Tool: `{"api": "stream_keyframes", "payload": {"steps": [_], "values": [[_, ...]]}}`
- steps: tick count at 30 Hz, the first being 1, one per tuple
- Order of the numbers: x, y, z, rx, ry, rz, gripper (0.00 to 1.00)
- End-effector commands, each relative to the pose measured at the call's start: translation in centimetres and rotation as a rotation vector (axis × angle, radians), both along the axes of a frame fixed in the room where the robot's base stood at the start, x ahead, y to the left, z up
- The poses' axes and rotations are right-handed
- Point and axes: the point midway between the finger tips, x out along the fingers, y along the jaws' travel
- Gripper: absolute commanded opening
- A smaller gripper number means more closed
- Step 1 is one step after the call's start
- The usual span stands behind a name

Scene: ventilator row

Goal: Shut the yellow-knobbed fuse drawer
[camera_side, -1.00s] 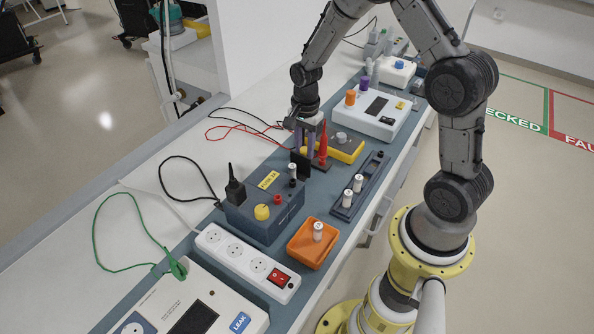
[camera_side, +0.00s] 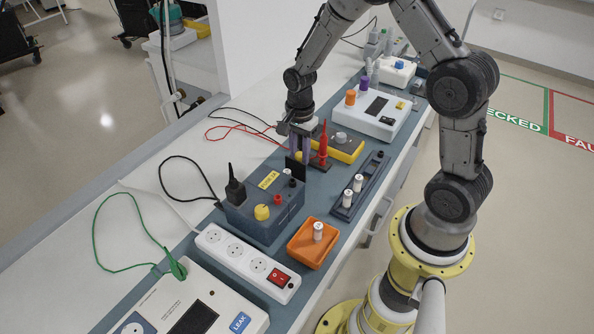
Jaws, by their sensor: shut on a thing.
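A white cylinder (camera_side: 286,173) shows beside the plate, toward the box. My gripper (camera_side: 300,158) points down just beyond the plate, its jaws shut. A small yellow patch (camera_side: 298,155) shows at the fingers and appears to be the drawer's knob. The fingers hide most of it, and the remaining gap to the box is hard to judge.
A red probe (camera_side: 322,145) stands close to the right of my gripper, before a yellow device (camera_side: 345,150). A dark rack (camera_side: 362,195) with white fuses and an orange tray (camera_side: 314,245) lie nearer. A black plug (camera_side: 235,188) rises from the box's left.

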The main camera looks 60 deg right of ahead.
Motion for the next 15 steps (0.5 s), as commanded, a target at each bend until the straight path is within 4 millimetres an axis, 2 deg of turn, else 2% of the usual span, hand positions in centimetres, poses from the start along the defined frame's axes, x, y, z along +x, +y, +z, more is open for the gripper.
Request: {"api": "stream_keyframes", "payload": {"steps": [15], "values": [[0.1, 1.9, 0.1, 0.0, -0.003, 0.001, 0.0]]}}
